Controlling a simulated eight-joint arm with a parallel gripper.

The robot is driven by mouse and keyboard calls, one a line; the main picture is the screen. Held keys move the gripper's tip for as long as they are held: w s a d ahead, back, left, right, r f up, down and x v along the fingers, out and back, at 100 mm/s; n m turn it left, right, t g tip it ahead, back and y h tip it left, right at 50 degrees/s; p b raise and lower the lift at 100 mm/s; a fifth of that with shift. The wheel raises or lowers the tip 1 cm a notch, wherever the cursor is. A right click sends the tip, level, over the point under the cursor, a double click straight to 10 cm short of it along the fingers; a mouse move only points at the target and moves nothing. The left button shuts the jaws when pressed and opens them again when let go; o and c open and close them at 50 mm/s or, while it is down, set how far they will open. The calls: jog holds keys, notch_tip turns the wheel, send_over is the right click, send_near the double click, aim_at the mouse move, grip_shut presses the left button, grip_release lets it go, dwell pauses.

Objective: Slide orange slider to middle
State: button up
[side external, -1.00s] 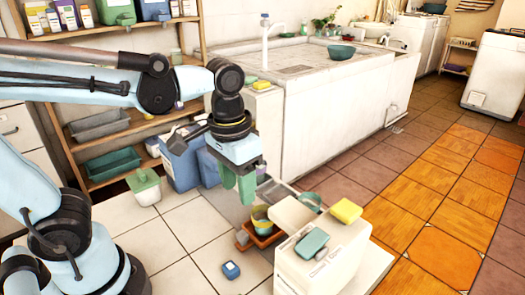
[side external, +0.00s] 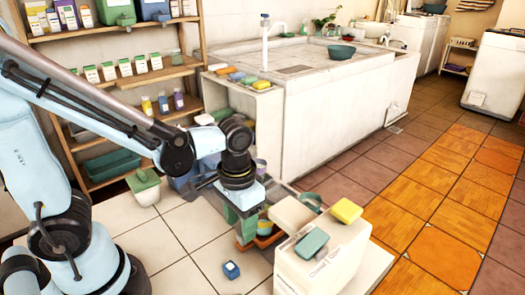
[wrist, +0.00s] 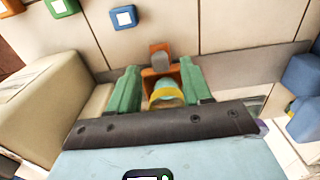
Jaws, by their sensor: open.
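The orange slider (side external: 268,241) is a small tray-like piece low on the floor beside the cream box, with a yellow and teal cup in it. In the wrist view the orange slider (wrist: 184,73) lies at a grey rail (wrist: 245,60), and the yellow-teal cup (wrist: 165,95) shows in front of it. My gripper (side external: 241,226) is open, its green fingers pointing down at the slider. In the wrist view the fingers of my gripper (wrist: 160,80) stand on either side of the slider and cup. I cannot tell whether they touch. My wrist hides part of the rail.
A cream box (side external: 318,262) with a teal block (side external: 312,243) and a yellow sponge (side external: 346,210) on top stands close to the right. A small blue block (side external: 231,270) lies on the tiles. The white basin (side external: 330,105) stands behind.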

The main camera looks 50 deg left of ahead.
jog(key=shift+f, duration=1.25)
grip_shut()
